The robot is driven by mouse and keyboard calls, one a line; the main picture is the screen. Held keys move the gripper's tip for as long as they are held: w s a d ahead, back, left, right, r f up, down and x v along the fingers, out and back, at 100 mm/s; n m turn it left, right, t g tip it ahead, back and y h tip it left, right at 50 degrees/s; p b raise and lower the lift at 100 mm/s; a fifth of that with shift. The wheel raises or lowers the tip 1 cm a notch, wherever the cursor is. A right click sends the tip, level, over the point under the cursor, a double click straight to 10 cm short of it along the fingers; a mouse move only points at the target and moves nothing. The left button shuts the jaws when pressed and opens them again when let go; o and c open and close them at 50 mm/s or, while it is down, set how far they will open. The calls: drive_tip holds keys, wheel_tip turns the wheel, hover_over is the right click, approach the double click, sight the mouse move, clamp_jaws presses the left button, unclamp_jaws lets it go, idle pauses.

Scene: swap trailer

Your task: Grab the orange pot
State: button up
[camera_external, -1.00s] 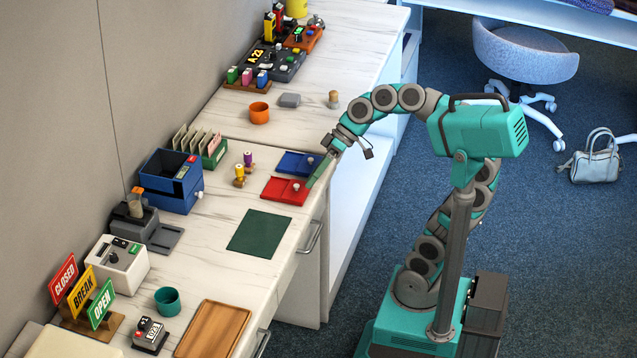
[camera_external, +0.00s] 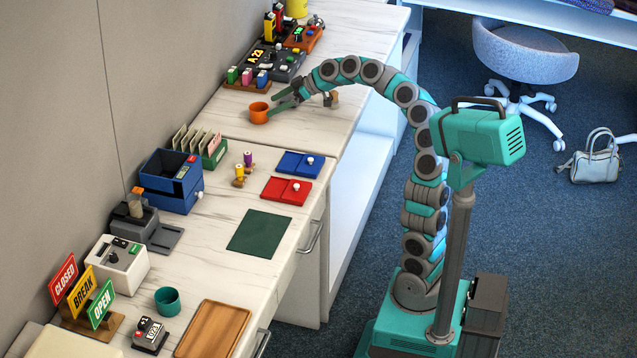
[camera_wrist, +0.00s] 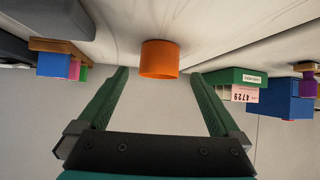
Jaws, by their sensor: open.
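The orange pot (camera_external: 259,113) stands upright on the white marbled counter, toward its far part. My gripper (camera_external: 272,105) is just to the right of the pot, with its green fingers spread and pointing at it. In the wrist view the orange pot (camera_wrist: 159,59) shows ahead, centred between the two open green fingers (camera_wrist: 160,85) and just beyond their tips. Nothing is held. I cannot tell whether a finger touches the pot. The grey block seen earlier beside the pot is hidden behind my gripper.
A green card rack (camera_external: 214,152) stands in front of the pot. A wooden holder with coloured blocks (camera_external: 247,82) stands behind it. A small wooden-topped peg (camera_external: 331,98) is beneath my wrist. Red (camera_external: 287,190) and blue (camera_external: 300,164) trays lie nearer, with free counter around them.

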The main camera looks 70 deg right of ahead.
sight(259, 103)
drive_tip(key=x, duration=0.6)
drive_tip(key=shift+w+f+p, duration=0.15)
drive_tip(key=shift+w+p, duration=0.2)
drive_tip(key=shift+w, duration=0.05)
drive_tip(key=c, duration=1.3)
drive_tip(key=shift+o, duration=0.2)
drive_tip(key=shift+r, duration=1.65)
drive_tip(key=shift+s+a+r, duration=0.1)
drive_tip(key=shift+s+a, duration=0.05)
drive_tip(key=s+a, duration=0.2)
drive_tip(key=s, duration=0.3)
drive_tip(key=s+a+r+b, duration=0.1)
drive_tip(key=s, duration=0.3)
drive_tip(key=s+a, duration=0.2)
drive_tip(key=s, duration=0.3)
drive_tip(key=shift+s+a+r+b, duration=0.2)
drive_tip(key=shift+s+a+b, duration=0.1)
drive_tip(key=shift+a+b, duration=0.1)
